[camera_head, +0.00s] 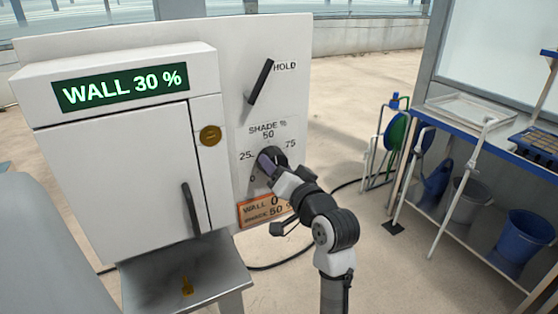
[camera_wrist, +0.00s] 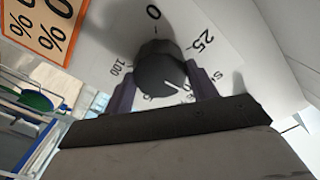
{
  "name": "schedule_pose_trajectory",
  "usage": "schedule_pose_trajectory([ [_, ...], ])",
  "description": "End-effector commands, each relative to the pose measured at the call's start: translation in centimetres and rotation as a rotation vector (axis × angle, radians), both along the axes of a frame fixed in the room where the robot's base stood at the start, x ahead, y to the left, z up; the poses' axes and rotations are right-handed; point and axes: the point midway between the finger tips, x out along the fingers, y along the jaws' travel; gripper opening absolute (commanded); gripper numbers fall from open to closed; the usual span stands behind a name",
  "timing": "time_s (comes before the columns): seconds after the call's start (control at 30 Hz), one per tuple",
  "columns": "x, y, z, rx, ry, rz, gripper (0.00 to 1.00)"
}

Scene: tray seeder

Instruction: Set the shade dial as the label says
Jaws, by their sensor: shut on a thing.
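The round dark shade dial (camera_head: 276,153) is on the white panel under "SHADE %", with 25, 50 and 75 around it. My gripper (camera_head: 268,162) is at the dial and partly hides it. In the wrist view, its two purple fingers (camera_wrist: 163,88) are shut on opposite sides of the dial (camera_wrist: 158,64). The orange label (camera_head: 256,211) below reads "WALL 0" and "50 %", partly hidden by my arm. The green display (camera_head: 120,87) reads "WALL 30 %".
A black lever (camera_head: 260,82) marked HOLD is above the dial. A cabinet door with a dark handle (camera_head: 191,209) stands left, over a grey shelf (camera_head: 180,270). A bench (camera_head: 480,122) with buckets is at the right. Floor between is mostly clear, with a black cable (camera_head: 290,258).

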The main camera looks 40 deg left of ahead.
Motion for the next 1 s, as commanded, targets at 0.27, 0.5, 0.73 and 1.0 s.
schedule_pose_trajectory([
  [0.27, -0.01, 0.01, 0.00, 0.035, 0.090, 0.000, 0.34],
  [0.5, -0.01, 0.01, -0.09, 0.043, 0.108, 0.001, 0.34],
  [0.73, -0.01, 0.02, -0.10, 0.043, 0.108, 0.001, 0.34],
  [1.0, 0.00, 0.01, -0.07, 0.043, 0.107, 0.001, 0.79],
])
